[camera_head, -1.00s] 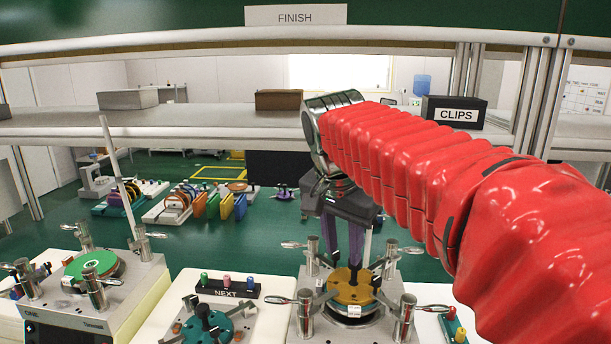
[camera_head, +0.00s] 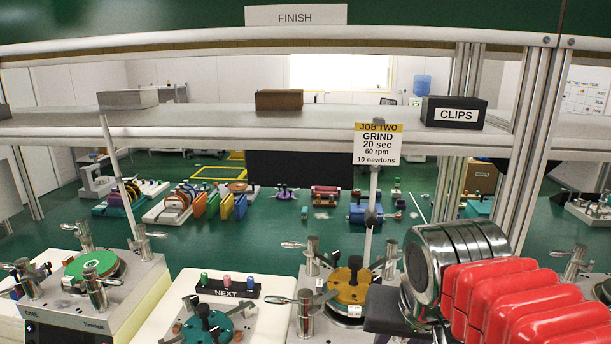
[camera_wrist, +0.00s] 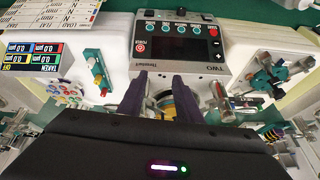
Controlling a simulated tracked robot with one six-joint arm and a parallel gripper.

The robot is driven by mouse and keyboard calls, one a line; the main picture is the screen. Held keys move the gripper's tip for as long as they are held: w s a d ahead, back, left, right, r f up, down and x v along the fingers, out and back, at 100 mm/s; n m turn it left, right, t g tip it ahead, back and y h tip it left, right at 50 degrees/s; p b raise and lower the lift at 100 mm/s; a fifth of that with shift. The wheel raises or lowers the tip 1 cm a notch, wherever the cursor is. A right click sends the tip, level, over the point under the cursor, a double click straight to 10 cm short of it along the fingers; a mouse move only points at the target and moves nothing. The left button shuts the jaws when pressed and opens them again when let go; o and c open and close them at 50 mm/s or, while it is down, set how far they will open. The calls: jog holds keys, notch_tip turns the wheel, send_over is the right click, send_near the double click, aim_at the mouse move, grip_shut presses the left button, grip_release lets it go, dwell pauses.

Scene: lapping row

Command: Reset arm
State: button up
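My arm with its red ribbed sleeve and metal wrist is at the lower right of the head view. The dark body of my gripper shows there, but its fingers are not visible. In the wrist view my gripper (camera_wrist: 162,92) has its two purple fingers spread apart with nothing held between them. The machine marked TWO (camera_wrist: 192,62) lies beyond the fingertips, with its screen and buttons facing me. In the head view the orange-yellow disc (camera_head: 347,290) with a dark upright knob sits on that machine, left of my gripper and apart from it.
A shelf (camera_head: 220,120) with a CLIPS box (camera_head: 454,111) crosses above, with metal posts at right. A JOB TWO sign (camera_head: 377,145) stands on a rod behind the disc. A NEXT rack (camera_head: 227,288), teal fixture (camera_head: 208,326) and machine ONE with a green disc (camera_head: 91,265) stand left.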

jog(key=s+d+f+n, duration=0.1)
jog(key=s+f+n, duration=0.1)
jog(key=s+f, duration=0.4)
jog(key=shift+d+f+t, duration=0.2)
jog(key=shift+d+t, duration=0.1)
jog(key=shift+t, duration=0.1)
dwell(2.0)
